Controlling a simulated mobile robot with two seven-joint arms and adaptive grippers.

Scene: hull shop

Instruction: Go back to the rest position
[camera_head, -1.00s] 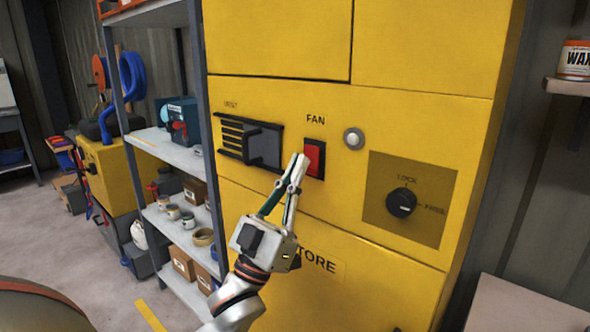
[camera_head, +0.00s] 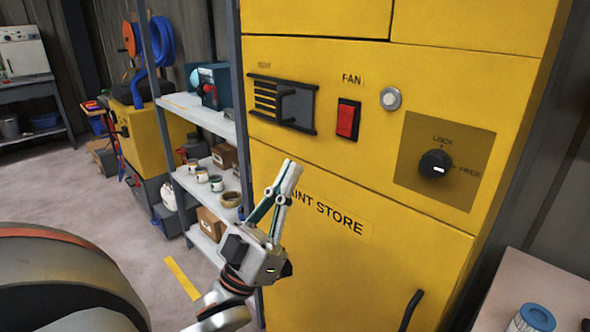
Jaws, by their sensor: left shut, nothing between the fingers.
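My left gripper (camera_head: 288,172) is shut and empty. It points up in front of the yellow paint store cabinet (camera_head: 350,275), below and left of the red fan switch (camera_head: 347,119), apart from it. It covers the start of the "PAINT STORE" label. The vent slider (camera_head: 297,105) and a round grey button (camera_head: 390,98) are on the cabinet front. The black knob (camera_head: 436,164) sits on a darker panel with LOCK and FREE marks. My right gripper is not in view.
A metal shelf (camera_head: 198,112) with tins and boxes stands close left of the gripper. A table (camera_head: 560,290) with a blue-lidded container (camera_head: 536,318) is at the lower right. A black handle (camera_head: 411,309) is low on the cabinet. The floor at left is open.

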